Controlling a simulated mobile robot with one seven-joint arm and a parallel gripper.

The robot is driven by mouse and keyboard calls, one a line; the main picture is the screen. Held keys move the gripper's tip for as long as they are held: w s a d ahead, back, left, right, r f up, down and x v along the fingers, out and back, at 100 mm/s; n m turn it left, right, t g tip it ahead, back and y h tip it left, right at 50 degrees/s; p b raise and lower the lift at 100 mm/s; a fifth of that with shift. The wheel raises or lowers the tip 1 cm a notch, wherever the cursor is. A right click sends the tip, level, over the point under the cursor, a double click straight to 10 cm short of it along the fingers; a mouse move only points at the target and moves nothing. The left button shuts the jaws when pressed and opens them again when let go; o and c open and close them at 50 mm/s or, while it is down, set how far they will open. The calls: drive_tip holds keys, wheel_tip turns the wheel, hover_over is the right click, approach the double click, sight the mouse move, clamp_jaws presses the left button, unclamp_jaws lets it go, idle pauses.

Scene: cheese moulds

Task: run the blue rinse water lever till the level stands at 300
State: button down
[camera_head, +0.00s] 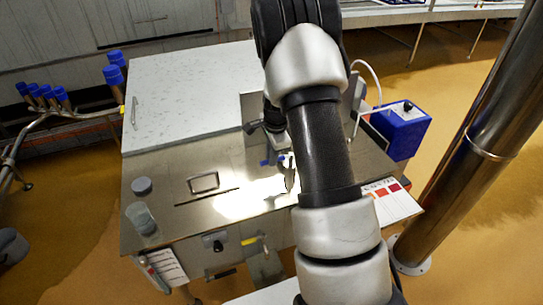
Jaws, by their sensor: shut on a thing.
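My gripper (276,142) is partly hidden behind my arm, over the middle of the steel bench. It is shut on a small blue part (265,162), which looks like the blue lever, close in front of an upright steel panel (252,105). The fingertips are too small to make out clearly. A clear, glass-like vessel (143,218) stands at the bench's left front corner. No level or 300 mark can be read on it from here. My arm hides the bench right of the gripper.
The steel bench (225,215) has a recessed handle (204,183) and a grey round piece (141,186). A white-topped unit (190,85) stands behind. A blue box (402,128) and a coloured chart (392,200) are at right, near a thick steel post (465,150).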

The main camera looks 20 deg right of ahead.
drive_tip(key=shift+s+d+n+g+y+b, duration=0.1)
drive_tip(key=shift+s+d+n+y+b, duration=0.25)
drive_tip(key=shift+s+n+b, duration=0.8)
drive_tip(key=shift+s+d+n+g+y+b, duration=0.15)
drive_tip(key=shift+s+d+n+b, duration=0.3)
drive_tip(key=shift+n, duration=1.35)
drive_tip(key=shift+s+d+n+g+y+b, duration=0.1)
drive_tip(key=shift+s+d+n+y+b, duration=0.3)
drive_tip(key=shift+s+n+b, duration=0.75)
drive_tip(key=shift+w+d+n+p, duration=0.1)
drive_tip(key=shift+w+n+p, duration=0.2)
drive_tip(key=shift+n+p, duration=0.1)
drive_tip(key=c, duration=1.7)
unclamp_jaws()
drive_tip(key=shift+c, duration=0.2)
